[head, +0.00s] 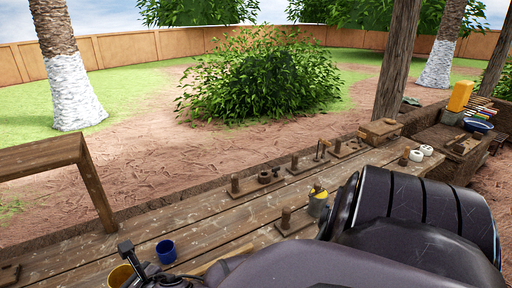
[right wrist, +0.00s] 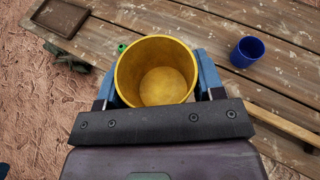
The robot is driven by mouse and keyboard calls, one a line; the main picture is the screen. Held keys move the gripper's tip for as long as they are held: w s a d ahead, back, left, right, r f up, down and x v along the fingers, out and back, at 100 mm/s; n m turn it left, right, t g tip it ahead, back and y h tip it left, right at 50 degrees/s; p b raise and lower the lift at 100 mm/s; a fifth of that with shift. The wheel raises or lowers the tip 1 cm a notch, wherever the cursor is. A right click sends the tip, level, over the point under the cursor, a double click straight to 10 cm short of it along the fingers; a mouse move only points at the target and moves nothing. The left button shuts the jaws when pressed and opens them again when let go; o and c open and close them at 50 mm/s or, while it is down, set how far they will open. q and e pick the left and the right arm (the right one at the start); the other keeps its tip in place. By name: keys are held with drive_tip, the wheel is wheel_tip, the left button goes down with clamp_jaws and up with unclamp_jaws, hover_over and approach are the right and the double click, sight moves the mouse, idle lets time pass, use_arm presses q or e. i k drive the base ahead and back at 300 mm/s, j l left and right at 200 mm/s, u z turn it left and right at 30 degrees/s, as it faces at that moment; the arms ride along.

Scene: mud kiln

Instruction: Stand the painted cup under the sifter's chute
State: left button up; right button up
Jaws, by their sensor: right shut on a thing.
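A yellow cup (right wrist: 155,72) is between the two blue fingers of my right gripper (right wrist: 155,85), which is shut on its sides. I look down into its open mouth; it appears empty. In the head view the cup (head: 120,276) shows at the lower left, partly cut off, with my right gripper (head: 150,274) beside it. Whether its base touches the bench is unclear. A blue cup (head: 166,251) stands close by on the bench, and it also shows in the right wrist view (right wrist: 248,52). I cannot make out the sifter or its chute. My left gripper is out of view.
The plank bench (head: 200,230) carries wooden peg blocks (head: 285,220), a small yellow-topped container (head: 318,198) and white rolls (head: 426,150). A dark tray (right wrist: 60,17) and an unclear dark green object (right wrist: 68,58) lie left of the held cup. My right arm hides the bench's right front.

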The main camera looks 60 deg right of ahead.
sight(331, 204)
drive_tip(key=k+l, duration=0.15)
drive_tip(key=l, duration=0.35)
drive_tip(key=k+l, duration=0.15)
drive_tip(key=l, duration=0.3)
drive_tip(key=k+l, duration=0.15)
drive_tip(key=l, duration=0.35)
drive_tip(key=k+l, duration=0.15)
drive_tip(key=l, duration=0.3)
drive_tip(key=k+l, duration=0.15)
drive_tip(key=l, duration=0.35)
drive_tip(key=k+l, duration=0.15)
drive_tip(key=l, duration=0.3)
drive_tip(key=k+l, duration=0.15)
drive_tip(key=l, duration=0.35)
drive_tip(key=k+l+u, duration=0.1)
drive_tip(key=l, duration=0.35)
